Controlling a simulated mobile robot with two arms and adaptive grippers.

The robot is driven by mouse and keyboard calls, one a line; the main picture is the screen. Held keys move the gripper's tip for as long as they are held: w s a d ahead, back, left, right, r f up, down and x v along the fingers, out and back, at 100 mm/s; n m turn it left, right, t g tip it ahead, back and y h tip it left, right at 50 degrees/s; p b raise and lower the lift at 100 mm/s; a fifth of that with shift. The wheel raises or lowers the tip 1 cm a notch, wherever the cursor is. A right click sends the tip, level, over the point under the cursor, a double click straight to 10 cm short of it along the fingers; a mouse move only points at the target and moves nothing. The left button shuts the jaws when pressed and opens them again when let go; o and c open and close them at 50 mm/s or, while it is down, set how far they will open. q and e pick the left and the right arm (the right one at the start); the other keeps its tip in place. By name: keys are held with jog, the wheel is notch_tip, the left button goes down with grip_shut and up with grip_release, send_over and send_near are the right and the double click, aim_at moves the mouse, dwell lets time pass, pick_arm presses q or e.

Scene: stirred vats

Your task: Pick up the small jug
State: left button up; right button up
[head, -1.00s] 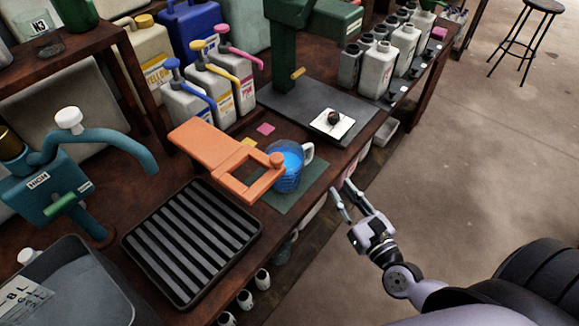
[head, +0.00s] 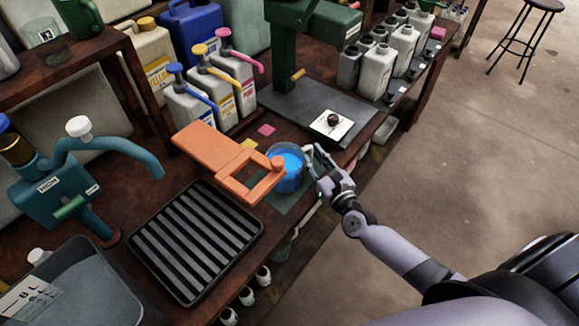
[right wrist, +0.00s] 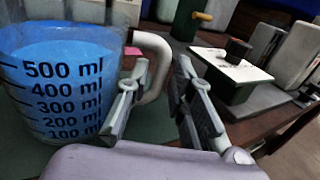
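The small jug (head: 288,180) is a clear measuring jug with blue liquid, upright on a dark green mat (head: 290,204) near the bench's front edge. In the right wrist view the jug (right wrist: 55,85) fills the left side, with black marks up to 500 ml. Its pale handle (right wrist: 158,62) points toward my right gripper (head: 314,158). That gripper is open, with its fingers (right wrist: 158,82) apart on either side of the handle in the right wrist view; I cannot tell whether either touches it. My left gripper is not in view.
An orange frame (head: 205,145) with a knob reaches close beside the jug's left side. A black ribbed tray (head: 195,240) lies to the front left. Pump bottles (head: 213,85) stand behind. A white plate (head: 331,125) with a dark knob sits behind right.

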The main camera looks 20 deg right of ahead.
jog(key=shift+w+a, duration=0.1)
jog(key=shift+w, duration=0.8)
grip_shut()
jog(key=shift+r, duration=0.1)
